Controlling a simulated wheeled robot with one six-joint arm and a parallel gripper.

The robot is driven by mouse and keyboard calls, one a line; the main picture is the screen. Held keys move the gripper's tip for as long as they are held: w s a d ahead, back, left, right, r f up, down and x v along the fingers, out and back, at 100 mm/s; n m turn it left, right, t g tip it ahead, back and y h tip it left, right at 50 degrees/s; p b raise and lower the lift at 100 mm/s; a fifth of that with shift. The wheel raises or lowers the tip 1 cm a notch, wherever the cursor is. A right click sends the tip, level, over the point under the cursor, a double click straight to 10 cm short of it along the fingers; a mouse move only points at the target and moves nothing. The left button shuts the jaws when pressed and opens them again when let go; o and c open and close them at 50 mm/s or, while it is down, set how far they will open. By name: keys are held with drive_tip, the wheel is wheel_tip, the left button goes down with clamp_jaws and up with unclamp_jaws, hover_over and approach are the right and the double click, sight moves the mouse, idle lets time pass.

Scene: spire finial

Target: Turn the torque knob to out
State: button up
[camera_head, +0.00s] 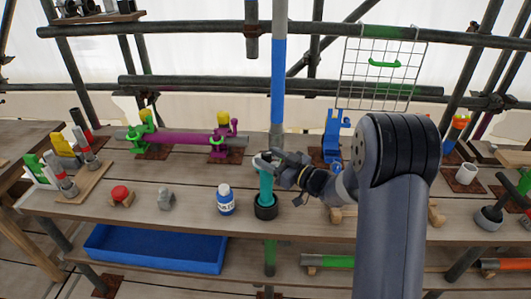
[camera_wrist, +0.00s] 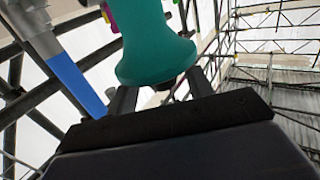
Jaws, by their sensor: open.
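A teal handle (camera_head: 266,188) stands upright in a black round cup (camera_head: 265,212) on the wooden bench. My gripper (camera_head: 267,160) is at the upper part of this handle, reaching in from the right. In the wrist view the flared end of the teal handle (camera_wrist: 155,55) fills the top middle, in front of my open gripper (camera_wrist: 160,95). I cannot tell whether the fingers touch it. No part is clearly marked as the torque knob, and no "out" mark is readable.
A blue-and-white bottle (camera_head: 226,201) stands just left of the cup. Further left are a grey knob-like piece (camera_head: 166,198) and a red-topped piece (camera_head: 121,196). A blue upright tool (camera_head: 333,140) stands behind my arm. A blue tray (camera_head: 155,249) sits on the lower shelf.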

drive_tip(key=shift+x, duration=0.8)
drive_tip(key=shift+c, duration=0.4)
drive_tip(key=c, duration=0.9)
drive_tip(key=shift+o, duration=0.2)
